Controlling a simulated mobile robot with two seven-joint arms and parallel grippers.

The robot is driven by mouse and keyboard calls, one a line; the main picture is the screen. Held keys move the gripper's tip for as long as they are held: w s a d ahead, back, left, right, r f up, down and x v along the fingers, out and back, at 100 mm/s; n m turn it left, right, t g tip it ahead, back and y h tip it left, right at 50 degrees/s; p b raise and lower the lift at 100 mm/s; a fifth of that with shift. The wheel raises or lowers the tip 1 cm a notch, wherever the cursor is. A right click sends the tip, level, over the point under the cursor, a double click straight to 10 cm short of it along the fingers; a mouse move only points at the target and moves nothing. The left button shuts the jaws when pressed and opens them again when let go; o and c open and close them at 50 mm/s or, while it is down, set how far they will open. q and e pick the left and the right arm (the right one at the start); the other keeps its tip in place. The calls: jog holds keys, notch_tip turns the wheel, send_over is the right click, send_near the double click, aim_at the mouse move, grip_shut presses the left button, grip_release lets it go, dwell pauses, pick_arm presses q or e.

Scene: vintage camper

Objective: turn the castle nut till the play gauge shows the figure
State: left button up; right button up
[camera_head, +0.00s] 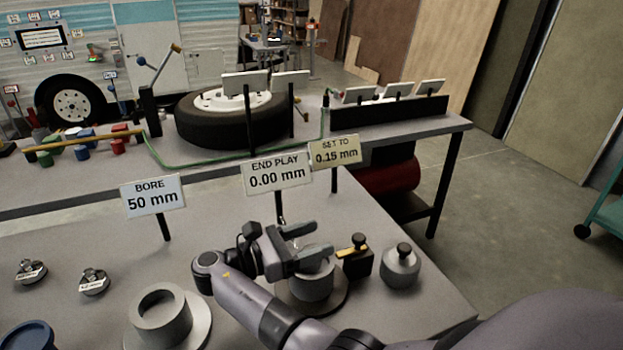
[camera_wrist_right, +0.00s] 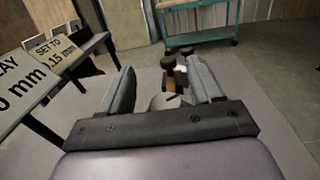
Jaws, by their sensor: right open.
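The play gauge sign (camera_head: 277,174) reads "END PLAY 0.00 mm". The sign beside it (camera_head: 335,151) reads "SET TO 0.15 mm". A grey round hub (camera_head: 311,288) stands on a dark disc on the near bench, below my right gripper (camera_head: 303,243). My right gripper is open, its fingers over the hub's top. In the right wrist view a grey rounded top (camera_wrist_right: 163,102) shows between the fingers; I cannot make out the castle nut's slots, or whether the fingers touch it. My left gripper is not in view.
A black block (camera_head: 358,262) with a yellow strip and a knobbed grey weight (camera_head: 401,268) stand right of the hub. A grey ring (camera_head: 162,317) and the "BORE 50 mm" sign (camera_head: 153,195) are at left. A tire (camera_head: 232,120) lies on the far bench.

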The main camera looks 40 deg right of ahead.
notch_tip(320, 180, up, 16)
jog(key=p, duration=0.1)
jog(key=shift+r, duration=0.25)
jog(key=shift+f, duration=0.1)
dwell(0.4)
